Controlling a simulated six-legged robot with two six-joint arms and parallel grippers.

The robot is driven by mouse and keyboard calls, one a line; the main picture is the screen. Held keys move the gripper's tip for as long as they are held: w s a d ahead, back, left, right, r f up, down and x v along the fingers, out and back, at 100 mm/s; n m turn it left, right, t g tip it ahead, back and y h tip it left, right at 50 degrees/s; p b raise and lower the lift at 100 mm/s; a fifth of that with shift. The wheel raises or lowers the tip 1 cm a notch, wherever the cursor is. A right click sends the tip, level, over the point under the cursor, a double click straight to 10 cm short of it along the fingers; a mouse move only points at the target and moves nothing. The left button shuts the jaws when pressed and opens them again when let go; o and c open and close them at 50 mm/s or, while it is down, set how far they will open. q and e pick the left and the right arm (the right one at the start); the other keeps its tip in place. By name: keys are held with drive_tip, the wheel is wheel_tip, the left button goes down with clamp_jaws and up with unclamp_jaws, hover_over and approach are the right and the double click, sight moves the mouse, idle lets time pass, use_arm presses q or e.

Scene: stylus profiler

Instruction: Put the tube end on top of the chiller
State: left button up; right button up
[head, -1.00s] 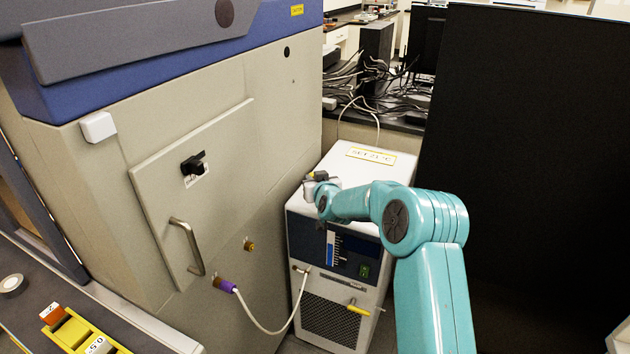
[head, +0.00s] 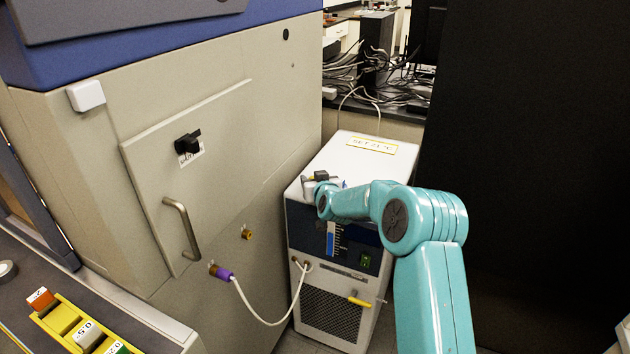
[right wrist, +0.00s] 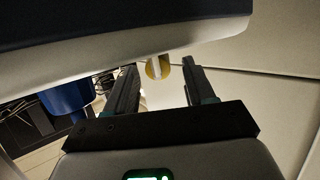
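The white chiller (head: 345,165) stands right of the beige machine, a blue panel and grille on its front. A pale tube (head: 262,319) loops from a port on the chiller's front to the machine. Its purple end (head: 223,273) sits at a fitting low on the machine's side. My right gripper (head: 308,183) appears at the chiller's top front edge, partly hidden by its own wrist; contact cannot be told. In the right wrist view its two black fingers (right wrist: 160,85) are spread, with no tube visible between them. My left gripper is not in view.
A round yellow piece (right wrist: 158,67) shows beyond the fingertips. The machine has a door handle (head: 183,228), a black knob (head: 188,143) and a brass fitting (head: 247,234). A yellow-handled valve (head: 358,301) sticks out from the chiller. A dark panel (head: 540,150) stands at right.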

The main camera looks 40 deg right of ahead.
drive_tip(key=shift+c, duration=0.5)
drive_tip(key=shift+s+a+r, duration=0.15)
drive_tip(key=shift+s+r, duration=0.1)
drive_tip(key=shift+r, duration=0.05)
drive_tip(key=s+r, duration=0.1)
drive_tip(key=s+a+r, duration=0.1)
drive_tip(key=s+r, duration=0.1)
drive_tip(key=s+a+r+p, duration=0.1)
drive_tip(key=shift+s+a+r, duration=0.15)
drive_tip(key=shift+s+a, duration=0.1)
drive_tip(key=shift+s, duration=0.1)
drive_tip(key=v, duration=1.6)
drive_tip(key=shift+b, duration=0.35)
drive_tip(key=shift+a, duration=0.2)
